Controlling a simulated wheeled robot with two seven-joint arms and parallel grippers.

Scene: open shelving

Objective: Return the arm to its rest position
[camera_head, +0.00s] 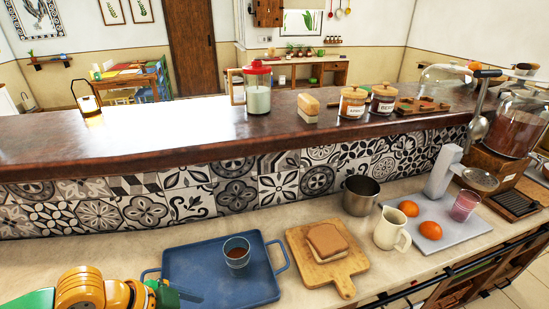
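My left arm shows at the bottom left in orange and green. Its end, with the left gripper (182,294), is low at the frame's bottom edge beside the near left part of the blue tray (195,262). The fingers are mostly cut off or hidden, so I cannot tell whether they are open or what they hold. A cup with dark brown contents (237,252) stands upright on the tray, apart from the gripper. My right arm and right gripper are out of view.
A wooden board (345,272) with bread slices (327,240), a metal pot (360,195), a cream jug (392,230) and a grey tray (455,232) with oranges and a pink glass stand to the right. The raised dark counter (200,125) runs behind, bearing jars.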

